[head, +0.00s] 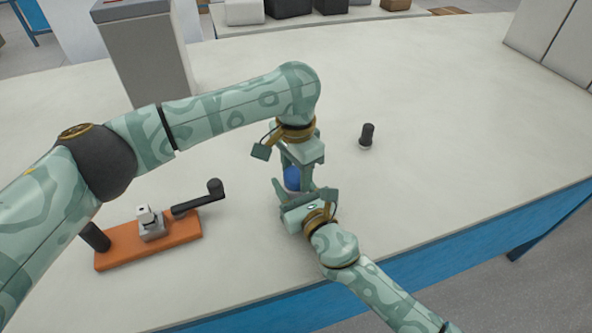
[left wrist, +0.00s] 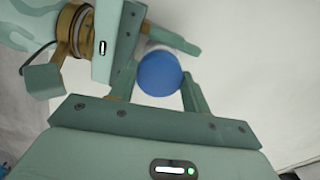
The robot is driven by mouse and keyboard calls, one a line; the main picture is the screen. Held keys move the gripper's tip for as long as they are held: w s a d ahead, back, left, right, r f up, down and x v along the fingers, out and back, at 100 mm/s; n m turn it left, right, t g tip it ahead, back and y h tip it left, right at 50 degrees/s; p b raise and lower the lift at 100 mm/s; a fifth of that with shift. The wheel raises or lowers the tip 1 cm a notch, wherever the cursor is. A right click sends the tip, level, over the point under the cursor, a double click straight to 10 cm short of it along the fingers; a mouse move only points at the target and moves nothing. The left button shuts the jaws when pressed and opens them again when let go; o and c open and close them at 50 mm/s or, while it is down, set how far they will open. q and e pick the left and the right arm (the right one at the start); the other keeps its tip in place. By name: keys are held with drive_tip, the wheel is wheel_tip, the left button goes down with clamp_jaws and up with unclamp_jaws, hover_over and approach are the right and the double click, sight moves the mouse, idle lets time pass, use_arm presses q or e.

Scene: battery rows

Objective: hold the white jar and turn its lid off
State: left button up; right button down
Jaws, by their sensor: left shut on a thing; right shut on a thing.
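The blue lid (head: 292,178) sits between the two grippers near the middle of the table, and it also shows in the left wrist view (left wrist: 160,74). My left gripper (head: 296,183) comes from above and is shut on the lid, one finger on each side. The white jar (left wrist: 157,46) shows only as a small pale part beyond the lid; the rest is hidden by the lid and grippers. My right gripper (head: 301,193) reaches in low from the front right and is shut on the jar, below the lid. I cannot tell whether the lid is loose.
An orange board (head: 125,257) with a crank handle (head: 200,204) lies at the left. A small black-topped object (head: 367,134) stands right of the grippers. A grey box-like column (head: 148,60) stands at the back left.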

sight(296, 174)
use_arm(q)
drive_tip(key=shift+r, duration=1)
drive_tip(key=shift+r, duration=2)
use_arm(e)
drive_tip(key=c, duration=0.6)
unclamp_jaws()
drive_tip(key=shift+c, duration=0.2)
drive_tip(key=shift+s, duration=0.1)
